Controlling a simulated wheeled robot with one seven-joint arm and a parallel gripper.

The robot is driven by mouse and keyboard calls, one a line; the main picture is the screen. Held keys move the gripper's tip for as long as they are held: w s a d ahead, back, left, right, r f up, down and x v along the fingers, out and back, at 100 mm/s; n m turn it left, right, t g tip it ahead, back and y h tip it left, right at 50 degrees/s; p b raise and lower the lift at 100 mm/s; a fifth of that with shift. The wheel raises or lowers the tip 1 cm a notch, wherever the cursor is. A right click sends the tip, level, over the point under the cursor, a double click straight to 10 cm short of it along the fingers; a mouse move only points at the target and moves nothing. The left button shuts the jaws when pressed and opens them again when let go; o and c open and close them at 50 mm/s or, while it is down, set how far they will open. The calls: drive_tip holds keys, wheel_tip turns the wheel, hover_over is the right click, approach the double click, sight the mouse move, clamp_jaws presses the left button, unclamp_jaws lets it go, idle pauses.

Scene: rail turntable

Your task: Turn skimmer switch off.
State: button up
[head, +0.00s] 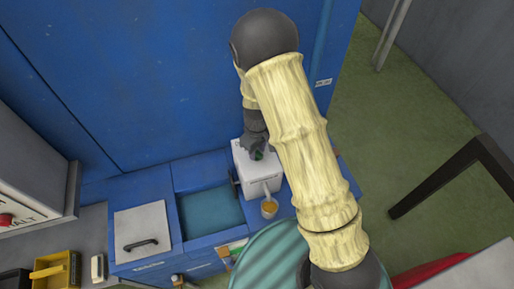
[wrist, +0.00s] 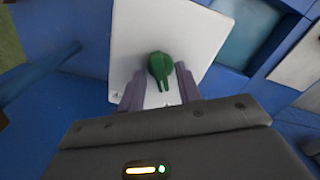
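A green switch knob (wrist: 160,66) with a forked end sits on the top of a white box (wrist: 190,35). In the head view, the white box (head: 262,181) stands at the blue wall, and only a bit of the green knob (head: 258,155) shows under my gripper (head: 257,148). In the wrist view, my gripper (wrist: 160,82) is open, with one grey finger on each side of the knob. Gaps show between the fingers and the knob. How far down the fingers reach is hard to tell.
A spout on the box stands over a cup of orange liquid (head: 269,208). To the left are an open blue basin (head: 212,210) and a grey lid with a handle (head: 141,233). A yellow bin (head: 52,270) is at lower left. The blue wall (head: 130,75) rises behind.

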drive_tip(key=shift+f, duration=0.1)
clamp_jaws()
drive_tip(key=shift+m, duration=0.4)
drive_tip(key=m, duration=1.1)
idle(0.3)
idle(0.4)
drive_tip(key=shift+w, duration=0.1)
unclamp_jaws()
